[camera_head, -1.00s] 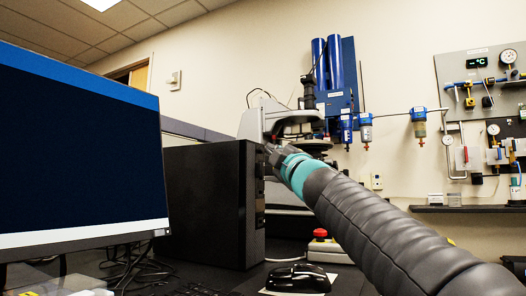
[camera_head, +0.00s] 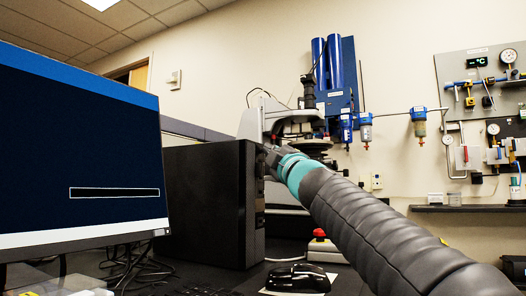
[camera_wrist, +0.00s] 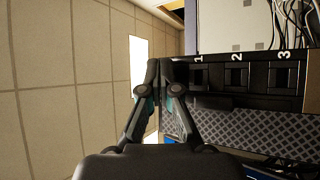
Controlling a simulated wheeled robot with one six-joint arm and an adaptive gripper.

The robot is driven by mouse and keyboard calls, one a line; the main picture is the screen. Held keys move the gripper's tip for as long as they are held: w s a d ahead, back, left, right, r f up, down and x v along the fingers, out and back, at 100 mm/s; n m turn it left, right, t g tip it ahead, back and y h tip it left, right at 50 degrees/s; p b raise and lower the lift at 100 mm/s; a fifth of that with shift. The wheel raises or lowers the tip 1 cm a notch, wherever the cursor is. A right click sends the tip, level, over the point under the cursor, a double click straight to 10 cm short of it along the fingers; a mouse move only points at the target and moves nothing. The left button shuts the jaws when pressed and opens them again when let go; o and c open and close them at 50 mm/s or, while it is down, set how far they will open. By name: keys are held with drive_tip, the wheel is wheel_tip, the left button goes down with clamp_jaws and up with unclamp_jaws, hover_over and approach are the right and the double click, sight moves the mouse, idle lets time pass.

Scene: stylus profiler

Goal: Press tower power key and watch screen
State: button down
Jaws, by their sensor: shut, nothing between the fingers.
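The black computer tower (camera_head: 205,200) stands upright on the desk, right of the monitor. The monitor screen (camera_head: 80,140) is dark blue with a lighter blue top band and a black outlined box (camera_head: 115,193) at lower right. My gripper (camera_head: 268,152) is at the tower's upper front edge, partly hidden by my arm. In the wrist view my gripper (camera_wrist: 160,75) is shut and empty, its fingertips beside the slot marked 1 on the tower's front (camera_wrist: 245,85). The power key itself cannot be made out; the fingers may cover it.
A red stop button (camera_head: 319,234) and a black mouse (camera_head: 298,278) lie on the desk in front of the tower. A profiler instrument (camera_head: 285,120) stands behind my arm. Cables (camera_head: 135,268) lie under the monitor. A wall panel with gauges (camera_head: 480,110) is at the right.

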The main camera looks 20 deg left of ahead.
drive_tip(key=shift+d, duration=0.15)
drive_tip(key=shift+s+d, duration=0.1)
drive_tip(key=shift+d, duration=0.55)
drive_tip(key=shift+s+d+p, duration=0.2)
drive_tip(key=shift+d+p, duration=0.2)
drive_tip(key=shift+d, duration=2.1)
